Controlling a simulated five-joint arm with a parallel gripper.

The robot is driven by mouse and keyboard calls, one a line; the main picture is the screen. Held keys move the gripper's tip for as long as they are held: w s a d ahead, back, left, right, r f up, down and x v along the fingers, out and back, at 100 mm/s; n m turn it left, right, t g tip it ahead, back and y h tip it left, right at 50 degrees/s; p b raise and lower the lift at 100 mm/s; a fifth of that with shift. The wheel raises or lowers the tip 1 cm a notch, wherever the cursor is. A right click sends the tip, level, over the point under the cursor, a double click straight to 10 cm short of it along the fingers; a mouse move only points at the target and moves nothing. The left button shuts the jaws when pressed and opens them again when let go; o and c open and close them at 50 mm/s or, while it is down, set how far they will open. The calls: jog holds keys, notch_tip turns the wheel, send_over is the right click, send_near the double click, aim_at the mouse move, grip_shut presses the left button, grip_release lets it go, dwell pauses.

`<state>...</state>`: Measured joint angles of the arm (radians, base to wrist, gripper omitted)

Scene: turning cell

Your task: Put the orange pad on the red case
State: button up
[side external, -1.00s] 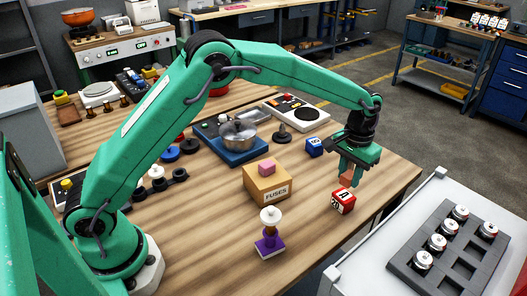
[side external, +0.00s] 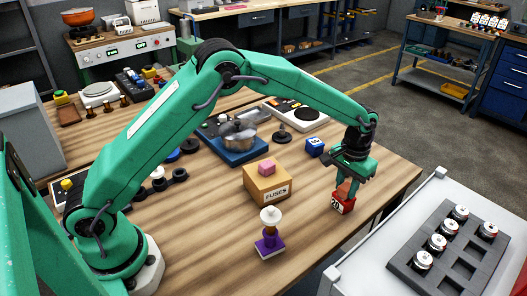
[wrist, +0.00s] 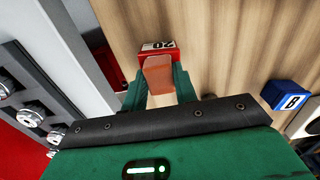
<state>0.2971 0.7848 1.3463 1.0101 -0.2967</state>
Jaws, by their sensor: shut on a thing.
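My gripper (side external: 347,184) is shut on the orange pad (side external: 346,188) and points down at the red case. In the wrist view the orange pad (wrist: 158,75) sits between my green fingers (wrist: 159,88). The red case (side external: 343,205), a small block with a white numbered label, stands on the wooden table directly below the pad. The red case (wrist: 157,50) shows behind the pad in the wrist view, partly hidden by it. The pad is at the case's top; I cannot tell whether they touch.
A blue case (side external: 315,147) stands behind the gripper. A grey tray (side external: 420,285) of cylinders lies right of the table's edge.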

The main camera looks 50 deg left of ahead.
aim_at(346, 186)
jog(key=shift+f, duration=0.1)
jog(key=o, duration=0.9)
jog(key=shift+o, duration=0.2)
notch_tip(346, 186, up, 12)
jog(key=shift+r, duration=0.2)
dwell(0.4)
